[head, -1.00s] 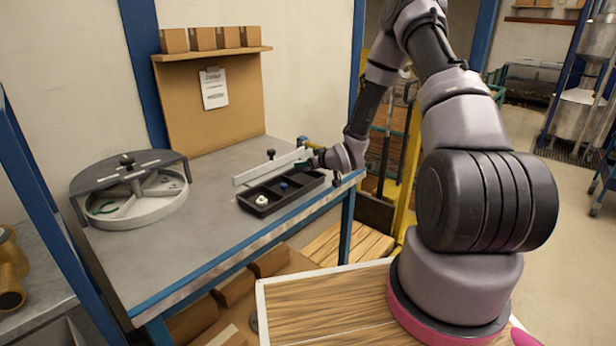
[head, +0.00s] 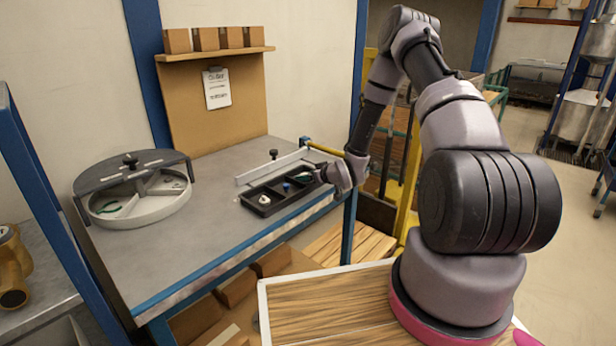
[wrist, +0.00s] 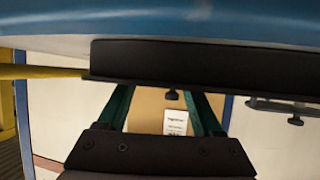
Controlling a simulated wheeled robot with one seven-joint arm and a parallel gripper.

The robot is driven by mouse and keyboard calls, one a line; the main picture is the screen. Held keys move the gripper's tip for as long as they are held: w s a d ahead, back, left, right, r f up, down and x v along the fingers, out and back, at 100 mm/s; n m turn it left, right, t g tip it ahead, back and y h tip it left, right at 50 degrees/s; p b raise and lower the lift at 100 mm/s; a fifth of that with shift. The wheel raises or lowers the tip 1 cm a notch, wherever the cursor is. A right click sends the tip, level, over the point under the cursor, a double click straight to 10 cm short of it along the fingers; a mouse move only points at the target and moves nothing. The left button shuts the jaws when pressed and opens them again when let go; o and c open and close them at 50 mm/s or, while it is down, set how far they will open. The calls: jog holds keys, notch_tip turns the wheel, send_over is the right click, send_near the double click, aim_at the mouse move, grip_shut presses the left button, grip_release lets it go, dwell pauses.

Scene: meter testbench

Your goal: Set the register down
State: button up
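The long black compartment tray (head: 262,210) lies on the bench near its front right corner. A white piece (head: 264,199) sits in its left compartment and a small blue piece (head: 286,187) in the middle one. My gripper (head: 318,172) is low at the tray's right end. In the wrist view, which is upside down, its green fingers (wrist: 163,95) stand apart, and their tips are hidden behind the tray wall (wrist: 200,62). I cannot make out a register between them; whether they hold one is hidden.
A pale bar (head: 270,167) with a black knob stands just behind the tray. A round divided dish (head: 150,205) under a dark cover with a knob is at the left. The middle of the bench (head: 215,200) is clear. A clipboard (head: 217,88) hangs on the back board.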

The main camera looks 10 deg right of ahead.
jog(key=shift+r, duration=0.1)
jog(key=shift+s+d+r, duration=0.15)
jog(key=shift+s+r, duration=0.05)
jog(key=shift+s, duration=0.1)
jog(key=v, duration=1.1)
jog(key=shift+s, duration=0.15)
jog(key=s+d+r+m+g+h, duration=0.1)
jog(key=s+d+r+m+h, duration=0.15)
jog(key=r, duration=0.85)
jog(key=s+d+r+m+g+h, duration=0.1)
jog(key=s+d+r+h, duration=0.2)
jog(key=r, duration=0.9)
jog(key=s+a+r+m+g, duration=0.1)
jog(key=s+r, duration=0.4)
jog(key=s, duration=0.3)
jog(key=s+a+r+m+y, duration=0.1)
jog(key=s+a+r+m, duration=0.1)
jog(key=s+r, duration=0.2)
jog(key=s+a+r+m+g+y, duration=0.1)
jog(key=s+r, duration=0.4)
jog(key=s, duration=0.6)
jog(key=shift+s+a+r+m+g, duration=0.35)
jog(key=shift+a+m, duration=0.25)
jog(key=shift+m, duration=0.15)
